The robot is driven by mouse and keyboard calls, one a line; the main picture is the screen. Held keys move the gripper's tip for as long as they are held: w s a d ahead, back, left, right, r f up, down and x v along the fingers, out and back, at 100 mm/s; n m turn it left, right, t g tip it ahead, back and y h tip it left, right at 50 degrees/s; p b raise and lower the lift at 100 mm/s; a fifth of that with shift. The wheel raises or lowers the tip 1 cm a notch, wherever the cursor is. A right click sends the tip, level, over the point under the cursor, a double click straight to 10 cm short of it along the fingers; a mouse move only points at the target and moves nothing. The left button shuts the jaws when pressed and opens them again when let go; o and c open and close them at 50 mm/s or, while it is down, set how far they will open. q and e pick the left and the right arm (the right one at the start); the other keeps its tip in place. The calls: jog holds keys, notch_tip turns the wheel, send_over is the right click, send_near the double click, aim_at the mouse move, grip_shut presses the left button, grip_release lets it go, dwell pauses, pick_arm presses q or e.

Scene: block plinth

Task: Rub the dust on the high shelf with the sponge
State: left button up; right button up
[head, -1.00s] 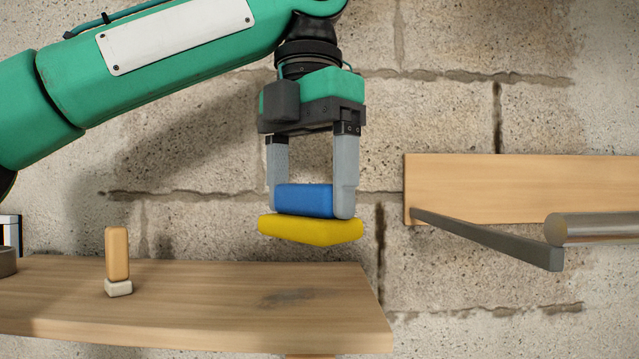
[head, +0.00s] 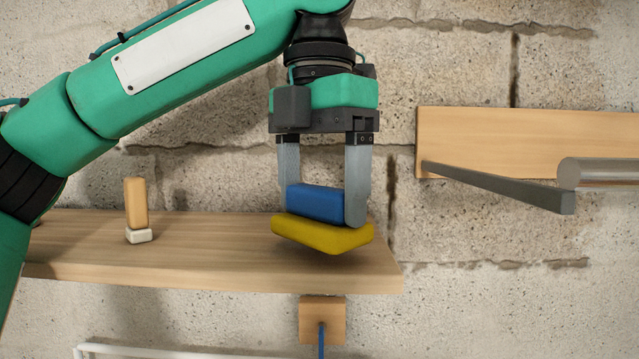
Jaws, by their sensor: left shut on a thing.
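My left gripper (head: 325,190) points down with its two grey fingers shut on the blue block-shaped grip of the sponge (head: 318,204). The sponge's yellow pad (head: 320,235) faces down, slightly tilted, over the right part of the wooden high shelf (head: 190,258). A shadow lies right under the pad; I cannot tell whether the pad touches the board. The grey dust patch is hidden behind the sponge now. My right gripper is not in view.
A small wooden brush-like block with a white foot (head: 137,208) stands on the shelf to the left. A wooden wall board (head: 520,135) with a grey bar (head: 500,187) and a metal cylinder (head: 600,173) is at the right. A wooden block with a blue cord (head: 322,318) hangs below the shelf.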

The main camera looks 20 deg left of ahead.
pick_arm(q)
jog(key=shift+f, duration=0.3)
jog(key=shift+f, duration=0.35)
jog(key=shift+s+d+f+b, duration=0.25)
jog(key=shift+s+f+b, duration=0.1)
jog(key=shift+s+f, duration=0.25)
dwell(0.3)
jog(key=shift+w, duration=0.1)
jog(key=shift+w+a+r+p, duration=0.1)
jog(key=shift+w+a, duration=0.2)
jog(key=shift+w, duration=0.65)
jog(key=shift+w+a+r+p, duration=0.1)
jog(key=shift+w+a, duration=0.25)
jog(key=shift+w, duration=0.65)
jog(key=shift+w+a+r+p, duration=0.1)
jog(key=shift+w+a, duration=0.2)
jog(key=shift+w, duration=0.65)
jog(key=shift+w+a, duration=0.3)
jog(key=shift+w, duration=0.4)
jog(key=shift+w+a+f, duration=0.1)
jog(key=shift+a+f, duration=0.1)
jog(key=shift+a, duration=0.2)
